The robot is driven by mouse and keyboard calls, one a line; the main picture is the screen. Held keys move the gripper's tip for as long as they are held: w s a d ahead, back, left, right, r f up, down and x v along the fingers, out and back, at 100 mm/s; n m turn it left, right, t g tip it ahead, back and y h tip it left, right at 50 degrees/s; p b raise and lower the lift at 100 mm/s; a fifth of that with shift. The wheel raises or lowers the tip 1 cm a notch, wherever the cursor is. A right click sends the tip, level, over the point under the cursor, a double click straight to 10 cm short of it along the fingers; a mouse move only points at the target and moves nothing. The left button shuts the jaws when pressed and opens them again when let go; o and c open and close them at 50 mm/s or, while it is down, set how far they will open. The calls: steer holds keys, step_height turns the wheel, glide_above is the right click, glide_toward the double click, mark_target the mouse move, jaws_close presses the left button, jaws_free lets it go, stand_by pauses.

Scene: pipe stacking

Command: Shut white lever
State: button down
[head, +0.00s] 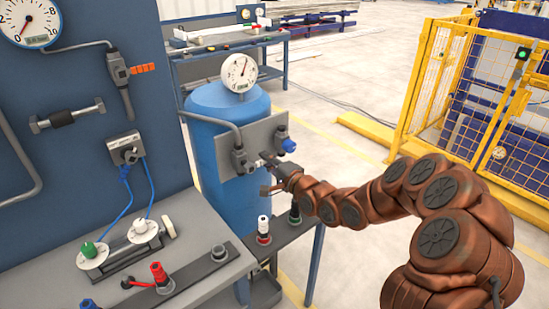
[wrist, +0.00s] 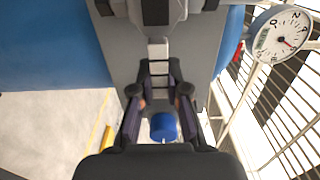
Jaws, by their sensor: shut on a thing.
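The white lever (wrist: 158,49) shows in the wrist view as a small pale piece at my fingertips, in front of a grey panel. My gripper (wrist: 158,72) is shut on it, with one finger on each side. In the head view my gripper (head: 270,166) is at the grey panel (head: 225,150) on the blue tank (head: 232,202), and the fingers hide most of the lever. How far the lever is turned cannot be told.
A blue knob (head: 288,145) sits right of the gripper and shows below the fingers in the wrist view (wrist: 163,126). A gauge (head: 239,73) tops the tank. A bench with a white knob (head: 139,228), green knob (head: 88,248) and red valve (head: 159,273) stands left. A yellow fence (head: 420,75) stands right.

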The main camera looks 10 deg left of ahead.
stand_by(0.4)
steer(key=c, duration=1.1)
jaws_free()
steer(key=shift+c, duration=0.2)
steer(key=v, duration=1.2)
